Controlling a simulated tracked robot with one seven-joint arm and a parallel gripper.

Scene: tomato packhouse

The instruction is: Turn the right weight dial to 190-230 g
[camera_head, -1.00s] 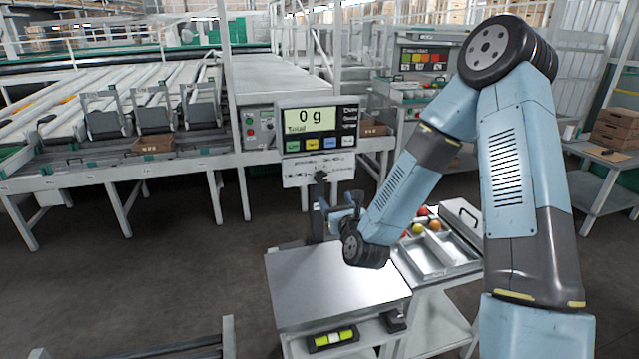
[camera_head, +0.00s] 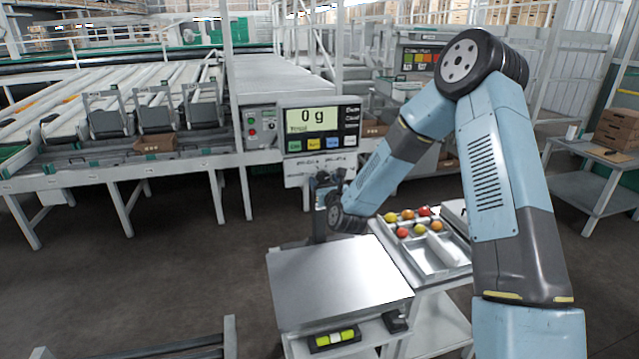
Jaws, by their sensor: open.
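A scale display (camera_head: 318,128) reads "0 g" above a row of coloured buttons. Below it hangs a small white panel (camera_head: 300,168) with dark lettering or marks, too small to read. My gripper (camera_head: 321,184) is in front of the lower part of this panel and covers some of it. It is open, and I see nothing between its jaws. I cannot make out the right weight dial; it may be hidden behind my gripper or too small to tell. Whether my gripper touches the panel cannot be seen.
A bare steel weighing plate (camera_head: 340,285) lies below my gripper. To its right a compartmented tray (camera_head: 437,262) holds several red, orange and yellow tomatoes. A grey control box (camera_head: 261,127) with buttons stands left of the display. The roller conveyor (camera_head: 120,100) fills the left.

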